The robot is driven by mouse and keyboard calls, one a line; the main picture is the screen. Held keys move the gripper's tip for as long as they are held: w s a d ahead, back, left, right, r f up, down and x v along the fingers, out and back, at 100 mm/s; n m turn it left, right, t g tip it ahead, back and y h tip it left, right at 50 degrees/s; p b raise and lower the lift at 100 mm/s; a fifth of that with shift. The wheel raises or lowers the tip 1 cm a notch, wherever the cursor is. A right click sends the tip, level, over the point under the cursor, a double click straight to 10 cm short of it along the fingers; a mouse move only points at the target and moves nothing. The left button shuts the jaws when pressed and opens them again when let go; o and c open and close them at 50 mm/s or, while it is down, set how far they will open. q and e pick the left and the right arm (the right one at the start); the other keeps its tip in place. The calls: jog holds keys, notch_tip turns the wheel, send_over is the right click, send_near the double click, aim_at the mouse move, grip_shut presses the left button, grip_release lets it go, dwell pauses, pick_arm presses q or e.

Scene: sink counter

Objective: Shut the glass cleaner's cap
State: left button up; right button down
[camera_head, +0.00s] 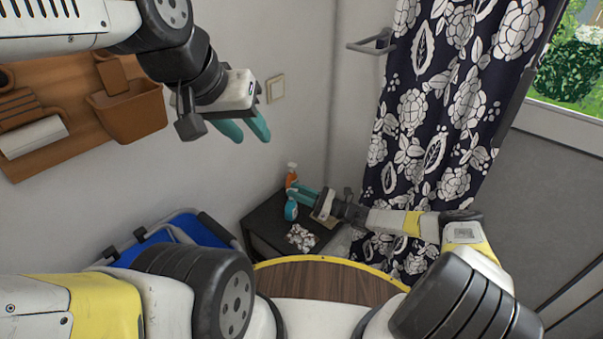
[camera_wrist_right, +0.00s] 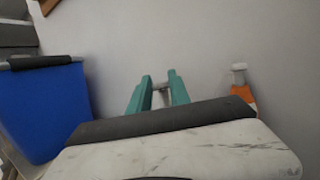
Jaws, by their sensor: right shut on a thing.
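A small blue spray bottle (camera_head: 291,210), which looks like the glass cleaner, stands upright on a small dark table in the corner. My right gripper (camera_head: 300,189) reaches in from the right at the height of its top. In the right wrist view its teal fingers (camera_wrist_right: 160,97) are close together, with a small pale grey piece between them, apparently the bottle's top. The bottle's body is hidden there, and whether the cap is shut cannot be told. My left gripper (camera_head: 246,130) is open and empty, high by the wall, far from the bottle.
An orange bottle with a white top (camera_head: 291,177) stands close behind the blue one; it also shows in the wrist view (camera_wrist_right: 243,93). A crumpled cloth (camera_head: 301,237) lies on the dark table (camera_head: 262,226). A blue bin (camera_head: 198,229) stands left, a patterned curtain (camera_head: 455,110) hangs right.

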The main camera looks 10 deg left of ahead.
jog(key=shift+s+f+y, duration=0.1)
jog(key=shift+f+y, duration=0.2)
jog(key=shift+f, duration=0.05)
dwell(0.3)
jog(key=c, duration=1.3)
grip_release()
jog(key=shift+o, duration=0.6)
jog(key=shift+r, duration=0.1)
jog(key=s+d+r, duration=0.1)
jog(key=s+r, duration=0.1)
jog(key=s, duration=0.6)
jog(key=s+d+r, duration=0.1)
jog(key=s+r, duration=0.2)
jog(key=s, duration=0.4)
jog(key=shift+s+d, duration=0.3)
jog(key=shift+s, duration=0.05)
